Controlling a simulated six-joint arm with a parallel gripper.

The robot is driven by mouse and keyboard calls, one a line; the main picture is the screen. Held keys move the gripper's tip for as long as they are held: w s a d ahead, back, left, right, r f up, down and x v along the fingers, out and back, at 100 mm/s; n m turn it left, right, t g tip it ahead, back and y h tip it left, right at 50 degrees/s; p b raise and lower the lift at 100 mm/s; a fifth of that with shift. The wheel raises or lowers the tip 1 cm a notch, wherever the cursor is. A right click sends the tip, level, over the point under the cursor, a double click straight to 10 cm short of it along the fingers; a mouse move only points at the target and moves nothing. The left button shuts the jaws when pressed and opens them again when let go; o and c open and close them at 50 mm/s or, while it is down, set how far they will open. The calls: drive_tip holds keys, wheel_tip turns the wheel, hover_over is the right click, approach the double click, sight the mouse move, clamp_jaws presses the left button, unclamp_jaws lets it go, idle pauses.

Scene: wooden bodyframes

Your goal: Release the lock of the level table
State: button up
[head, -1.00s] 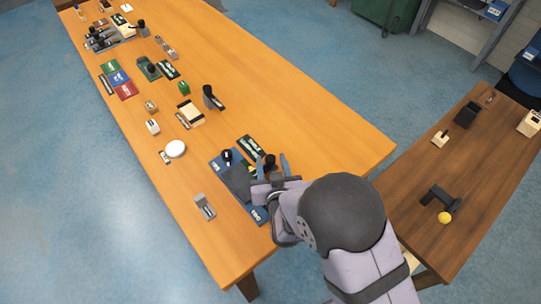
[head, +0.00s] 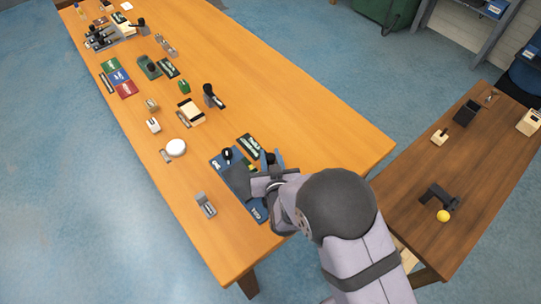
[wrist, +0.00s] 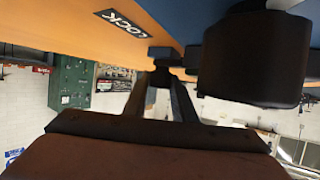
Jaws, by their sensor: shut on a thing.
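The level table, a blue device with dark parts (head: 238,178), stands near the front right end of the orange workbench. My gripper (head: 262,184) is at its right side, and my wrist and arm hide part of it. In the wrist view, a label reading LOCK (wrist: 122,23) is on an orange surface. A small dark knob (wrist: 164,55) is close to it, at the tips of my gripper (wrist: 163,85). The fingers are shut on this knob, though its outline is dark. A large dark cylinder (wrist: 258,58) hangs to the right, apart from the fingers.
A green-black label plate (head: 250,146) lies behind the level table. A small grey block (head: 205,204) and a white round disc (head: 176,147) are to its left. More fixtures stand along the orange bench (head: 310,115). A darker brown table (head: 470,195) is at right.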

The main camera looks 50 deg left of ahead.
drive_tip(key=shift+w+f+n+g+y+b, duration=0.1)
drive_tip(key=shift+n+g+y+b, duration=0.2)
drive_tip(key=shift+n+g+b, duration=0.15)
drive_tip(key=shift+w+n+g+y+b, duration=0.1)
drive_tip(key=shift+n+g+y+b, duration=0.5)
drive_tip(key=shift+n+g+b, duration=0.45)
drive_tip(key=n+g, duration=0.3)
drive_tip(key=g, duration=0.1)
drive_tip(key=n+g, duration=0.3)
drive_tip(key=shift+r+g+p, duration=0.2)
drive_tip(key=shift+g+p, duration=0.1)
drive_tip(key=shift+p, duration=0.1)
drive_tip(key=n+g+h, duration=0.1)
drive_tip(key=n+g, duration=0.1)
drive_tip(key=shift+f+n+g, duration=0.15)
drive_tip(key=shift+n+g, duration=0.15)
drive_tip(key=shift+n, duration=0.1)
drive_tip(key=shift+n+g+h+b, duration=1.05)
drive_tip(key=shift+n+g, duration=0.35)
drive_tip(key=shift+g, duration=0.1)
drive_tip(key=shift+s+r+n+g+h+b, duration=0.2)
drive_tip(key=shift+n+g+h+b, duration=0.1)
drive_tip(key=shift+n+h, duration=0.1)
drive_tip(key=o, duration=1)
drive_tip(key=shift+f, duration=0.1)
